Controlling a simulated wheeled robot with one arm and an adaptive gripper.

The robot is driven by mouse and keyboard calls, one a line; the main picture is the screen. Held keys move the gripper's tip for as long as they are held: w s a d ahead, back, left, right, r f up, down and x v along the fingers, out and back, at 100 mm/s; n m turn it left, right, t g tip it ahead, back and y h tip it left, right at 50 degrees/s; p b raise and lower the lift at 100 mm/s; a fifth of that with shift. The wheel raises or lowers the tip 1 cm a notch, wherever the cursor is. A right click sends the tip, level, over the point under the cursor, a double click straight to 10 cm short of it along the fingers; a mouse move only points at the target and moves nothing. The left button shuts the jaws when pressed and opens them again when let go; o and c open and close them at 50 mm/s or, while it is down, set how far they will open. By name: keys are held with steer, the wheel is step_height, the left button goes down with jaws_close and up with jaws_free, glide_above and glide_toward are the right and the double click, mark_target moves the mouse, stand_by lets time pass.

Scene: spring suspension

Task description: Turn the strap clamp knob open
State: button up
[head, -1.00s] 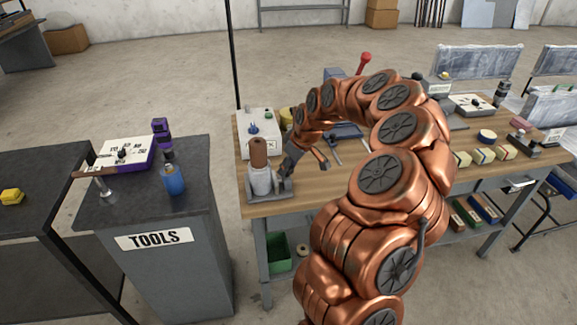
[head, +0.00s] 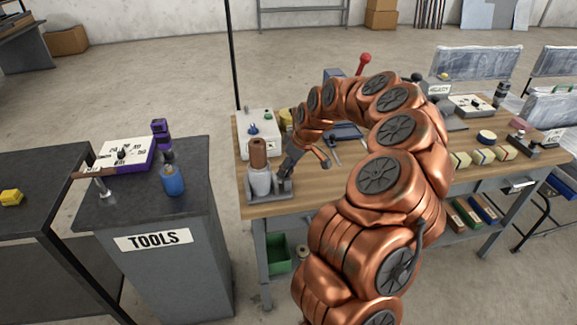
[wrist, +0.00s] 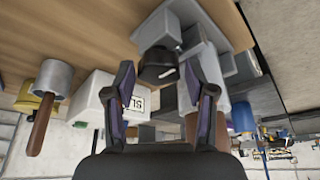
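The strap clamp is a grey fixture (head: 284,187) at the left end of the wooden bench, beside a grey cylinder with a brown top (head: 259,150). In the wrist view, its black knob (wrist: 158,66) with a white mark sits on grey blocks (wrist: 205,62). My gripper (wrist: 165,75) is open, its two dark fingers spread with a gap on either side of the knob. The knob appears at or just beyond the fingertips, and I see no contact. In the head view, my gripper (head: 289,164) is small and dark beside the clamp, and the knob cannot be made out.
A white box with knobs (head: 258,128) stands behind the clamp; a white box (wrist: 103,98) also shows in the wrist view. A hammer-like tool (head: 322,158) lies to the right. A tool cabinet (head: 187,215) with a blue bottle (head: 172,181) stands left, across a gap.

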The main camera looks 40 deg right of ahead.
steer(key=v, duration=1.2)
stand_by(0.4)
